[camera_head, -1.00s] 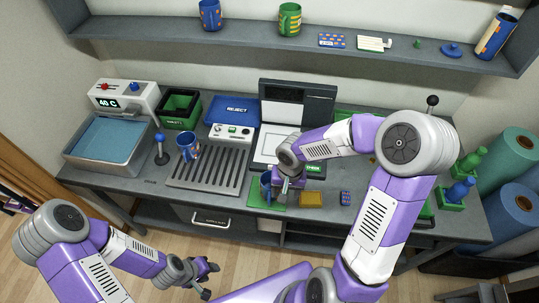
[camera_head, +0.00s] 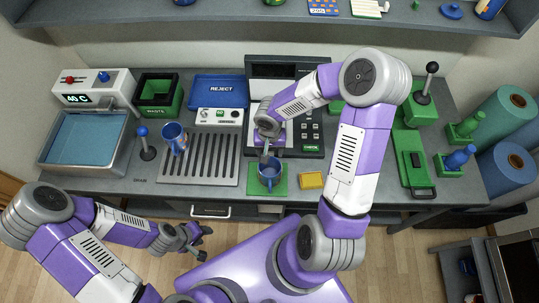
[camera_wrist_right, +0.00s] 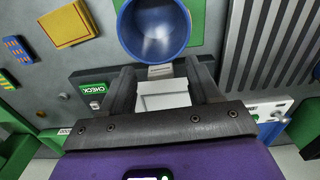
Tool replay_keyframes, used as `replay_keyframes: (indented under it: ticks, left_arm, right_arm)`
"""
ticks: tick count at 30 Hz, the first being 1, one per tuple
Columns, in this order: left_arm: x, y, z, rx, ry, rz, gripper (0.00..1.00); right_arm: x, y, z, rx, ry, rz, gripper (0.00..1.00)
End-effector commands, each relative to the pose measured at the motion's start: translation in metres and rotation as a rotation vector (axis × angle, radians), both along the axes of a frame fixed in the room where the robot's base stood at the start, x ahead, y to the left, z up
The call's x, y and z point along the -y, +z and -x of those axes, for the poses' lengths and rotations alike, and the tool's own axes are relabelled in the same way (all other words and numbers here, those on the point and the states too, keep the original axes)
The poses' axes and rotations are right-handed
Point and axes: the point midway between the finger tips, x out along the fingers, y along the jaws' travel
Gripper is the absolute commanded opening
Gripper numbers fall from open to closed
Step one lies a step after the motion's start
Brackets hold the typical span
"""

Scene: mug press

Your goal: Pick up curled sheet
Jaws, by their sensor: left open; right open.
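A white piece with a bent, folded look (camera_wrist_right: 163,95) shows between my right gripper's fingers in the right wrist view; it may be the curled sheet, and I cannot tell if the fingers touch it. My right gripper (camera_wrist_right: 160,72) is open, and in the head view (camera_head: 266,152) it is low at the front of the dark machine with the raised lid (camera_head: 278,70), just behind the blue mug (camera_head: 270,174). The gripper and arm hide much of the machine's bed. My left gripper (camera_head: 198,241) is open and empty, in front of the bench.
The mug stands on a green mat (camera_head: 280,188); a yellow block (camera_head: 311,180) lies right of it. A slatted grille (camera_head: 200,170), another blue mug (camera_head: 174,138), a blue REJECT tray (camera_head: 218,88) and a water basin (camera_head: 85,140) are to the left.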

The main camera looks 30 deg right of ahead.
Motion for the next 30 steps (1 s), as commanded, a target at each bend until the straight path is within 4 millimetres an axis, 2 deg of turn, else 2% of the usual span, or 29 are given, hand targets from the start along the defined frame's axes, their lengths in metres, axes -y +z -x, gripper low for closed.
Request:
replay_keyframes:
  ticks: [3,10,20,30]
  left_arm:
    - [0.0,-0.0013,-0.0001,0.0,0.0,0.0,0.43]
    - [0.0001,-0.001,-0.0001,0.0,0.0,0.0,0.43]
    - [0.0001,-0.001,0.0,0.0,0.0,0.0,0.43]
    - [0.0,-0.0015,0.0001,0.0,0.0,0.0,0.43]
  right_arm:
    - [-0.0002,-0.0084,0.0004,0.0,0.0,-0.001,0.62]
    - [-0.0001,-0.0085,0.0003,0.0,0.0,-0.001,0.6]
    - [-0.0001,-0.0082,0.0003,0.0,0.0,-0.001,0.1]
    - [-0.0024,-0.0053,-0.0019,0.003,0.0,0.001,0.09]
